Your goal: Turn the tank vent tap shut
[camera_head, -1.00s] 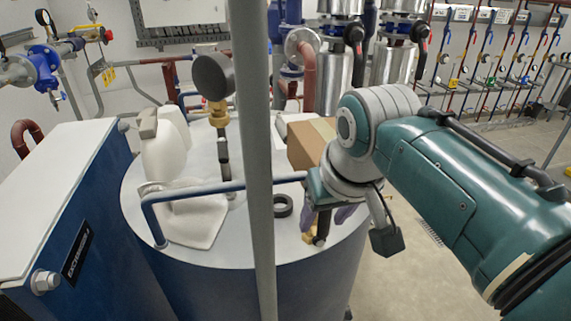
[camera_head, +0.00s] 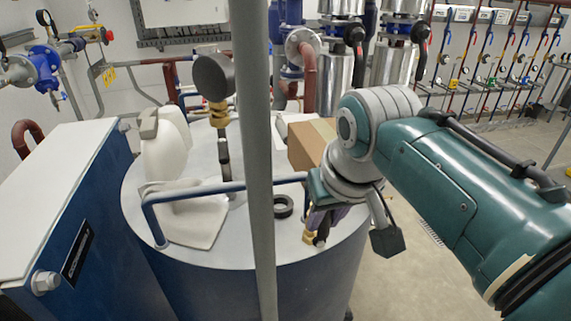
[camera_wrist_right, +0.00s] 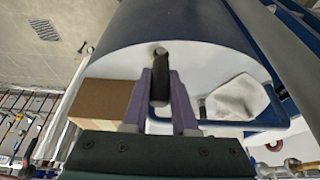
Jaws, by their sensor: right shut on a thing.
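The tank vent tap (camera_head: 309,238) has a brass body and stands on the white top of the blue tank (camera_head: 320,277), near its right front edge. My right gripper (camera_head: 319,229) reaches down over it from the right. In the right wrist view, the purple fingers of this gripper (camera_wrist_right: 161,88) are shut on the tap's dark handle (camera_wrist_right: 160,68), which sticks out between them. The fingers and wrist hide part of the tap in the head view. My left gripper is not in view.
A blue rail (camera_head: 225,187) crosses above the tank top, and a grey upright pole (camera_head: 258,150) stands in front. A black ring (camera_head: 284,206), a white cloth (camera_head: 190,222), a white jug (camera_head: 165,152) and a cardboard box (camera_head: 307,143) are on the tank top.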

